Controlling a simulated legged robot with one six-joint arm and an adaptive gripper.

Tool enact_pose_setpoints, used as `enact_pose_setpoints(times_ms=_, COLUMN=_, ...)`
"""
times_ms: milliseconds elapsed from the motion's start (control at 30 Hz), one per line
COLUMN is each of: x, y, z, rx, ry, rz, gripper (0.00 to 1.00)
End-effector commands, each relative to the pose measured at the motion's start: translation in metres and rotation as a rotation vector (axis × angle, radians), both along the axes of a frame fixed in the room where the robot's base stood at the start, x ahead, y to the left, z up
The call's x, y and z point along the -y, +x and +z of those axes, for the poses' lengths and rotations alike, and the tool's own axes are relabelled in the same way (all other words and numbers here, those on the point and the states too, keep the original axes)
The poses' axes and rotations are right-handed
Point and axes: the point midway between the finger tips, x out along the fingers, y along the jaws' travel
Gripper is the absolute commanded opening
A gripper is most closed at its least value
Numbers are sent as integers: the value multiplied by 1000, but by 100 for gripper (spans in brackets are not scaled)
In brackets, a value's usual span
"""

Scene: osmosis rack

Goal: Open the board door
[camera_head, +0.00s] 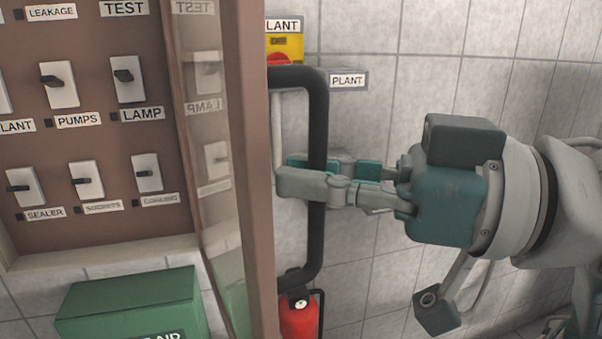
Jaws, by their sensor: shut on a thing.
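The board door (252,200) is a brown frame with a glass pane. It stands swung out from the board (85,100), nearly edge-on to me. Its thick black bar handle (318,120) is on the outer face, to the right of the frame. My gripper (308,174) comes in from the right and is shut on the handle's upright part, one finger in front and one behind. The fingertips are close to the door frame; I cannot tell whether they touch it. The board's switches and labels show to the left of the door.
A green box (132,305) is below the board. A red extinguisher-like object (299,316) is low behind the door edge. A yellow and red PLANT switch (284,48) and a PLANT sign (348,80) are on the tiled wall behind.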

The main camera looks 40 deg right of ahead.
Motion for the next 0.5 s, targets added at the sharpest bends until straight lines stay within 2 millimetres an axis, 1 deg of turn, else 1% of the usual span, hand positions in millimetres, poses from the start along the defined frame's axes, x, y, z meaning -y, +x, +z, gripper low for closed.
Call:
enact_pose_setpoints(times_ms=167, x=0, y=0, z=0, rx=-1, ry=1, rz=1, gripper=0)
enact_pose_setpoints(times_ms=200, x=0, y=0, z=0, rx=-1, ry=0, rz=1, gripper=20)
enact_pose_setpoints(times_ms=267, x=0, y=0, z=-1, rx=-1, ry=0, rz=1, gripper=47)
enact_pose_setpoints(times_ms=300, x=0, y=0, z=-1, rx=-1, ry=0, rz=1, gripper=51)
enact_pose_setpoints(times_ms=500, x=0, y=0, z=-1, rx=-2, ry=0, rz=1, gripper=51)
